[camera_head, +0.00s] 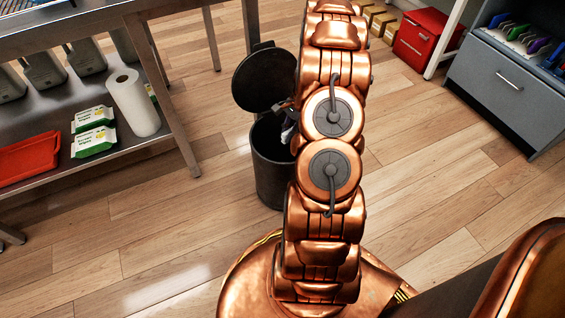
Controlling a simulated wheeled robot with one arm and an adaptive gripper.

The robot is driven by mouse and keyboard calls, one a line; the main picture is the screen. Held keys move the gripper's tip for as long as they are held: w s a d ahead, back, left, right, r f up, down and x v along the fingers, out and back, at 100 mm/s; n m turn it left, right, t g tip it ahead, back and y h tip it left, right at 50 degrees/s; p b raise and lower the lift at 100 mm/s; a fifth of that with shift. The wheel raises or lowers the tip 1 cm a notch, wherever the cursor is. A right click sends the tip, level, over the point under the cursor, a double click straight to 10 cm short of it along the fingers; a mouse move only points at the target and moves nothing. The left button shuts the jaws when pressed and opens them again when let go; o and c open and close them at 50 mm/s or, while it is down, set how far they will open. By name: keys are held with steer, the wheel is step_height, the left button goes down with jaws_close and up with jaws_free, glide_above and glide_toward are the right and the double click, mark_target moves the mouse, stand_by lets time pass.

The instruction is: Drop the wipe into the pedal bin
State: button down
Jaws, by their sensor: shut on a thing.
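The pedal bin (271,172) is a dark, round bin on the wood floor, left of my arm. Its lid (262,78) stands raised and its mouth is open. My gripper (287,121) is at the bin's mouth, mostly hidden behind my copper-coloured arm. It is shut on the wipe, of which only a small pale patch (288,134) seems to show over the opening. The arm also covers the right side of the bin. I cannot tell how far below the rim the wipe hangs.
A metal bench at left has a lower shelf (120,150) with a paper roll (133,103), green-white packs (93,130) and a red tray (28,158). A red box (424,38) and a grey drawer cabinet (508,85) stand at right. Floor left of the bin is clear.

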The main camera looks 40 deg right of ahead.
steer(key=shift+f, duration=0.2)
steer(key=c, duration=1)
jaws_free()
steer(key=shift+c, duration=0.2)
steer(key=v, duration=1.2)
